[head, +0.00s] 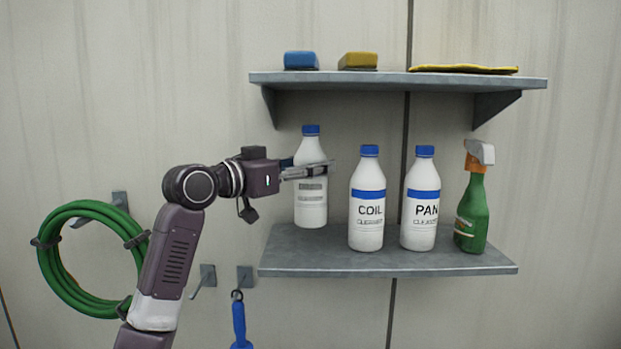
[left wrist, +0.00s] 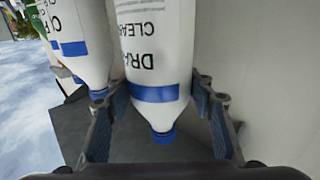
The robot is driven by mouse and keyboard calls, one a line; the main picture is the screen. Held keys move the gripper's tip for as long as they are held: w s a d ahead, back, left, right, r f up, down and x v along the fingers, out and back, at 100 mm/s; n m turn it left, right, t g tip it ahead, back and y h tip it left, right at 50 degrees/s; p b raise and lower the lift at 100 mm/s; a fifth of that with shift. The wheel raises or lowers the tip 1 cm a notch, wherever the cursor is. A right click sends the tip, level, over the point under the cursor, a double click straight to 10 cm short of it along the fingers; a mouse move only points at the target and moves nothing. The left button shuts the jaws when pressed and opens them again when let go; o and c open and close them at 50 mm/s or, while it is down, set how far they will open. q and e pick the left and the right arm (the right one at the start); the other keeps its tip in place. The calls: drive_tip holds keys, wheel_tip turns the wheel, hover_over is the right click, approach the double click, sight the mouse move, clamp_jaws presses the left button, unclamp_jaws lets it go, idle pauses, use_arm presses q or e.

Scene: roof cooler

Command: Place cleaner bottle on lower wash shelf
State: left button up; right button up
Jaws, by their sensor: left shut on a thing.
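A white cleaner bottle (head: 311,205) with a blue cap is upright at the back left of the lower shelf (head: 300,262). I cannot tell whether its base touches the shelf. My left gripper (head: 318,170) is shut on its upper part, coming from the left. In the left wrist view the bottle (left wrist: 155,55) shows upside down between both fingers, with a blue band and a partly visible label starting "DRA". My right gripper is not in view.
A COIL bottle (head: 367,205), a PAN bottle (head: 420,208) and a green spray bottle (head: 472,215) stand to the right on the lower shelf. The upper shelf (head: 395,84) overhangs, holding a blue sponge (head: 301,60), yellow sponge (head: 358,60) and yellow cloth (head: 463,69). A green hose (head: 62,270) hangs left.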

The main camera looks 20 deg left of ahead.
sight(310, 182)
use_arm(q)
wheel_tip(310, 182, down, 2)
drive_tip(key=shift+f+p, duration=0.25)
drive_tip(key=shift+p, duration=0.25)
drive_tip(key=shift+w+f+p, duration=0.1)
drive_tip(key=shift+p, duration=0.3)
drive_tip(key=shift+f, duration=0.2)
drive_tip(key=shift+f, duration=0.2)
drive_tip(key=o, duration=1.8)
drive_tip(key=shift+f, duration=0.1)
